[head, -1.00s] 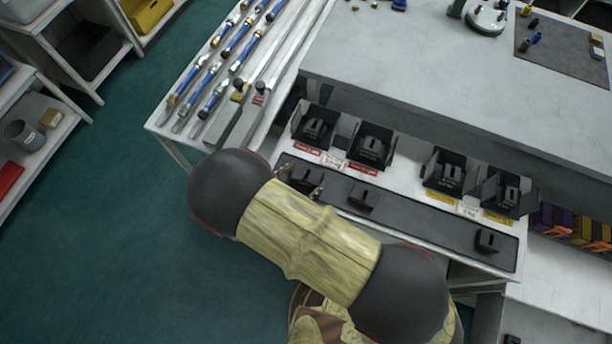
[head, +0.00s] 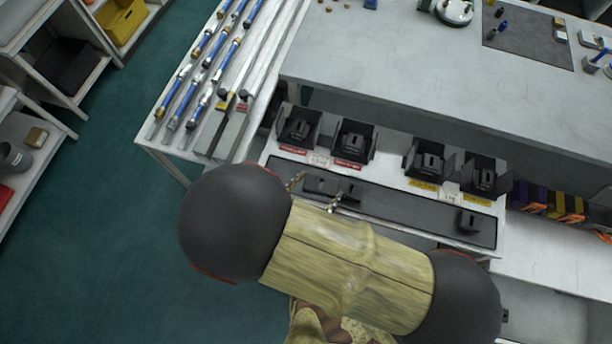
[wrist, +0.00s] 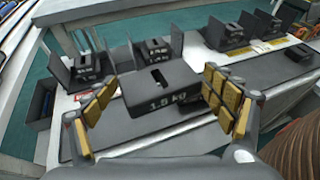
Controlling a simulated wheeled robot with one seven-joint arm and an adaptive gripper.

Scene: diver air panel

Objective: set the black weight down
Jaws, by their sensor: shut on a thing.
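My gripper (wrist: 162,98) is shut on a black weight (wrist: 158,90) marked 1.5 kg, which sits between its yellow-padded fingers in the wrist view. In the head view my gripper (head: 315,194) and the held weight (head: 318,185) are over the left part of a long dark mat (head: 405,212). I cannot tell whether the weight touches the mat. A second black weight (head: 349,192) appears close beside the held one, partly hidden by a finger. Another black weight (head: 468,220) stands at the mat's right end.
Blue-handled rods (head: 208,70) lie on the left bench. The mat between its middle and right-end weights is clear.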

